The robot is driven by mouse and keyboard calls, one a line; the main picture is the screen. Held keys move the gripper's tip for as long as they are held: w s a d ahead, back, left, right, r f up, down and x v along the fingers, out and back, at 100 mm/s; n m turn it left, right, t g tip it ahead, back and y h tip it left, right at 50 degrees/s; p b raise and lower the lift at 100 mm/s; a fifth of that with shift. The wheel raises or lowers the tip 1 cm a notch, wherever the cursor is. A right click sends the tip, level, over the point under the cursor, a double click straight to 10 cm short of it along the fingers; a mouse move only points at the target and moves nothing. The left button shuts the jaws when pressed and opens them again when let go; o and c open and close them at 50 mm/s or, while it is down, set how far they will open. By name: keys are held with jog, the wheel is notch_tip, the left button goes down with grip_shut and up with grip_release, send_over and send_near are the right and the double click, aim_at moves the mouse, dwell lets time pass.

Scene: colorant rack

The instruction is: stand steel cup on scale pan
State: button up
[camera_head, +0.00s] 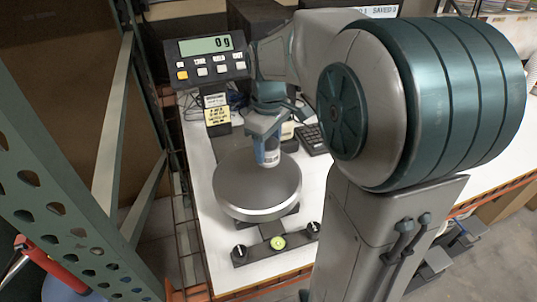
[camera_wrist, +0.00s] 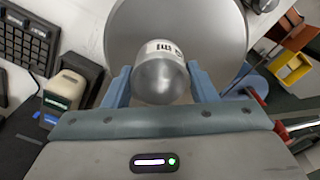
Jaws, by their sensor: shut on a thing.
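The steel cup (camera_wrist: 160,82) is a small silvery cylinder with a white printed label. My gripper (camera_wrist: 158,76) is shut on it, one blue-grey finger on each side. In the head view, my gripper (camera_head: 266,136) points down and the cup (camera_head: 270,156) shows partly behind a finger, over the back part of the scale pan. The scale pan (camera_head: 250,198) is a round grey metal disc, otherwise empty; it fills the background of the wrist view (camera_wrist: 225,30). I cannot tell whether the cup's base touches it. The scale display (camera_head: 206,45) reads 0 g.
The scale's front bar has a green bubble level (camera_head: 278,243) and two black knobs. A keypad (camera_head: 312,139) lies behind the pan, and a beige device (camera_wrist: 65,88) stands beside it. A green perforated rack post (camera_head: 60,190) stands at the left.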

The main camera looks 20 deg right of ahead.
aim_at(268, 158)
jog(key=shift+f, duration=2)
jog(key=shift+f, duration=0.15)
jog(key=o, duration=1.1)
